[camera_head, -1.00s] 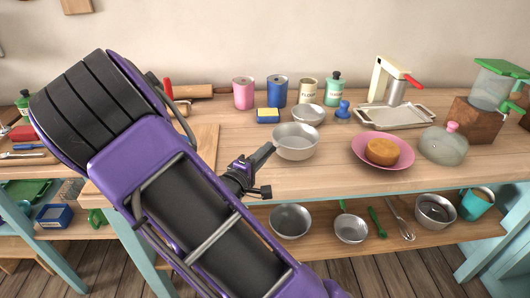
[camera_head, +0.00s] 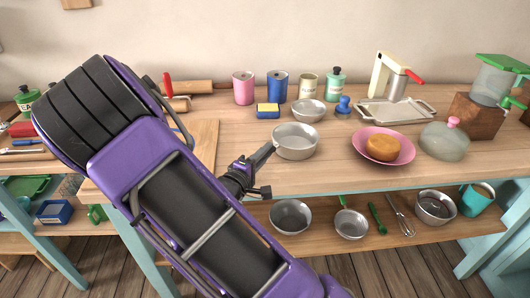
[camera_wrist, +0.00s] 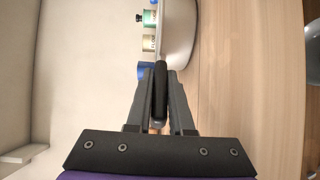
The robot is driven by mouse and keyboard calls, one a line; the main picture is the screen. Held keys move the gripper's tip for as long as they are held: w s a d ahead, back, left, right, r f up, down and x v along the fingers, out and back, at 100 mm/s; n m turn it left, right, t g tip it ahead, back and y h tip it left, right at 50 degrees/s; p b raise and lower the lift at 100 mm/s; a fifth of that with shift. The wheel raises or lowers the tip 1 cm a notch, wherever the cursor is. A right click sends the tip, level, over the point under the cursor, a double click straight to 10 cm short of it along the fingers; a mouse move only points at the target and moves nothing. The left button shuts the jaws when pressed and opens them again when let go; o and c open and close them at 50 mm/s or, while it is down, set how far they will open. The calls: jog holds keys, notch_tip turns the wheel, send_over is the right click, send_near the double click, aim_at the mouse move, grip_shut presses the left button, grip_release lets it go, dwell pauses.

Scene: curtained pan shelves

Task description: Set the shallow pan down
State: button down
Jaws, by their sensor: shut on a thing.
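The shallow pan (camera_head: 295,141) is a round grey metal pan, upright over the front middle of the wooden counter (camera_head: 325,172). It also shows at the top of the wrist view (camera_wrist: 178,38), with its base close to the wood. I cannot tell whether it touches. My gripper (camera_head: 263,159) is at the pan's lower left. Its fingers also show in the wrist view (camera_wrist: 161,78), shut on the dark pan handle, which points toward my arm. Part of the handle is hidden between the fingers.
Behind the pan are a grey bowl (camera_head: 308,110), a yellow and blue sponge (camera_head: 267,110) and a blue-knobbed item (camera_head: 343,105). A pink plate (camera_head: 358,148) with a cake (camera_head: 383,147) stands to the right. A lower shelf (camera_head: 328,238) holds pans and utensils. Bare counter lies around the pan.

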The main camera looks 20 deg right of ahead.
jog(key=shift+f, duration=0.1)
jog(key=c, duration=0.7)
grip_release()
jog(key=c, duration=0.4)
jog(key=shift+p+v, duration=1.75)
jog(key=shift+v, duration=1.75)
